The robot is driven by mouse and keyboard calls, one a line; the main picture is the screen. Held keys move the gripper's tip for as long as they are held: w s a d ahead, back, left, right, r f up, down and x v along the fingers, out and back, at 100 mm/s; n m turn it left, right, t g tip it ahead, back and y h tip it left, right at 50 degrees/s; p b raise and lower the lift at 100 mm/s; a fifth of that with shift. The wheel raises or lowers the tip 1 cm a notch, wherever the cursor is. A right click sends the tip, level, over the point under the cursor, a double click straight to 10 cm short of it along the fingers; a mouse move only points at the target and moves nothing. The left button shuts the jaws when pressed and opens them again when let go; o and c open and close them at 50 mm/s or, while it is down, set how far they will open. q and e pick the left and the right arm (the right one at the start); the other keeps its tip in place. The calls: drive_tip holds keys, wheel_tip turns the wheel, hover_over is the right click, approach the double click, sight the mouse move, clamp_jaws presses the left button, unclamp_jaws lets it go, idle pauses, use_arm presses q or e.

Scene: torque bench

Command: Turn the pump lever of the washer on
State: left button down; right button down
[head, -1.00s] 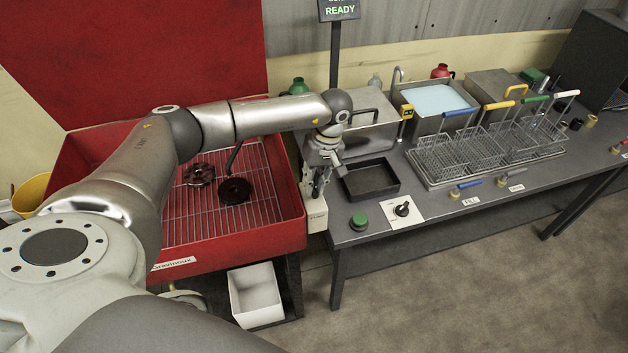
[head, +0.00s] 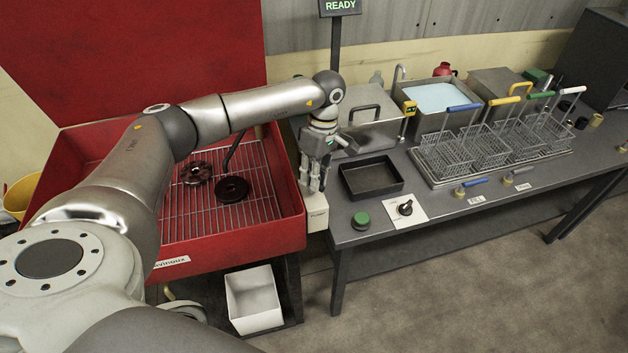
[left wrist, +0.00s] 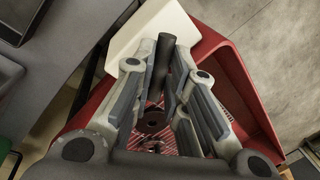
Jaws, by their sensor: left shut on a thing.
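The washer is the red basin (head: 235,237) at the left with a grate inside. Its pale pump box (head: 316,218) is on the basin's right side, and it also shows as a white block in the left wrist view (left wrist: 128,32). My left gripper (head: 314,184) points down just above this box. In the left wrist view, the dark pump lever (left wrist: 162,58) stands between the fingers of my left gripper (left wrist: 166,62), which are shut on it. In the head view the fingers mostly hide the lever. My right gripper is not in view.
Dark round parts (head: 233,189) lie on the basin's grate. The bench to the right holds a black tray (head: 371,177), a green button (head: 361,220), a rotary knob (head: 405,208) and wire baskets (head: 480,148). A white bin (head: 254,299) stands below. A sign reads READY (head: 340,6).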

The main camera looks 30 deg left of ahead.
use_arm(q)
drive_tip(key=n+h+b, duration=0.1)
drive_tip(key=n, duration=0.3)
drive_tip(key=shift+w+a+n, duration=0.1)
drive_tip(key=shift+n, duration=0.2)
drive_tip(key=shift+r, duration=0.1)
idle(0.4)
drive_tip(key=c, duration=1.5)
unclamp_jaws()
drive_tip(key=shift+o, duration=0.2)
drive_tip(key=v, duration=1.2)
